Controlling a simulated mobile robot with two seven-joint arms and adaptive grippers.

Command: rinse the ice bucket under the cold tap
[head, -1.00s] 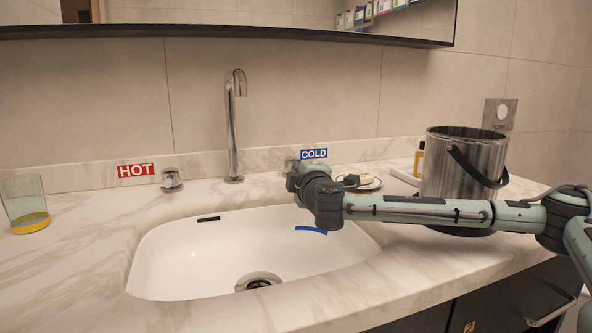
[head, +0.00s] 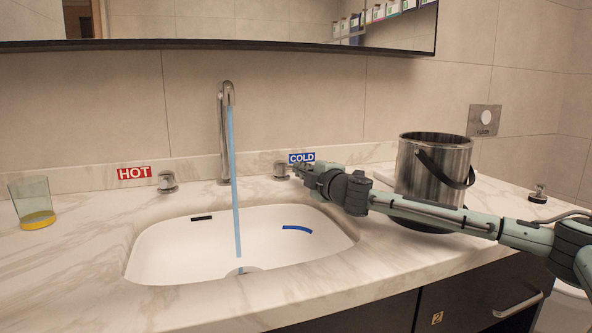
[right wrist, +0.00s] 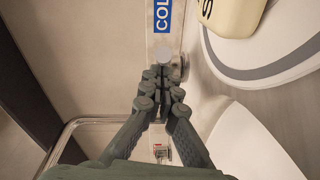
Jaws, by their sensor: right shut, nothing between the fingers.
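The metal ice bucket (head: 433,165) stands upright on the counter right of the sink, with its dark handle hanging over its side. The cold tap knob (head: 281,170) sits behind the sink beside the blue COLD label (head: 301,158). Water (head: 235,180) runs from the tall spout (head: 226,135) into the white sink (head: 175,250). My right gripper (head: 300,172) is shut and empty, close to the cold knob; I cannot tell if it touches. In the right wrist view its fingers (right wrist: 160,85) are together near the knob. My left gripper is out of view.
The hot knob (head: 167,182) is left of the spout by the HOT label. A mirror edge (head: 200,46) overhangs the back wall. My right arm passes in front of the bucket.

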